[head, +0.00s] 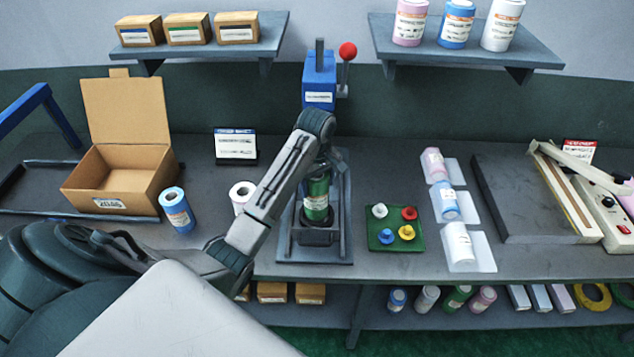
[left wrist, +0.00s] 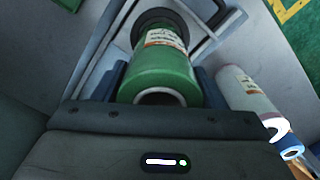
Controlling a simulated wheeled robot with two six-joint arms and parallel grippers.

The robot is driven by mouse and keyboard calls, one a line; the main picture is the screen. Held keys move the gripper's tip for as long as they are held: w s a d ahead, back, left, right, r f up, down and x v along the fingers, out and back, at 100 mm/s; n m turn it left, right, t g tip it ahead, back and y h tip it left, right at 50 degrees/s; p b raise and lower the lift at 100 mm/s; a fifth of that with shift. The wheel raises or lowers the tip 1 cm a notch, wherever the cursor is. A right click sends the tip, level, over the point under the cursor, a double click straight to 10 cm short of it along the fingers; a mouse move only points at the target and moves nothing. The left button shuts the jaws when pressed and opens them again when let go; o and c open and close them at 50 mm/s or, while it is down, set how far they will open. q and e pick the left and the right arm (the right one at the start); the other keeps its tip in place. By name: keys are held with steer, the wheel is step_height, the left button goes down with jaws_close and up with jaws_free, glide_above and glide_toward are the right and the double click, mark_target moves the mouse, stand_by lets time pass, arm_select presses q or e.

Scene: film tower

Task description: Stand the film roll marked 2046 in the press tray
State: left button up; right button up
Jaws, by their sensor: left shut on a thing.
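A green film roll (head: 316,203) with a white and orange label stands upright at the blue press (head: 319,80); its number is too small to read. The left wrist view also shows the green roll (left wrist: 152,84). My left gripper (head: 318,172) is shut on it from above. The roll's lower end is at the dark round press tray (head: 317,236), which also shows in the wrist view (left wrist: 138,31). I cannot tell whether the roll rests in the tray or hangs just above it. My right gripper is not in view.
An open cardboard box (head: 113,184), a blue roll (head: 177,210) and a white roll (head: 241,196) stand to the left. A green tray (head: 386,243) with coloured pieces lies to the right, beside several rolls on white sheets. The press lever has a red knob (head: 347,51).

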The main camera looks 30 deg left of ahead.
arm_select(q)
steer(key=shift+f, duration=0.2)
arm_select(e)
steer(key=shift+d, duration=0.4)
arm_select(q)
steer(key=shift+f, duration=0.8)
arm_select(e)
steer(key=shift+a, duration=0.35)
arm_select(q)
steer(key=shift+f, duration=0.9)
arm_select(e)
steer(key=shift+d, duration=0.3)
arm_select(q)
steer(key=o, duration=1.4)
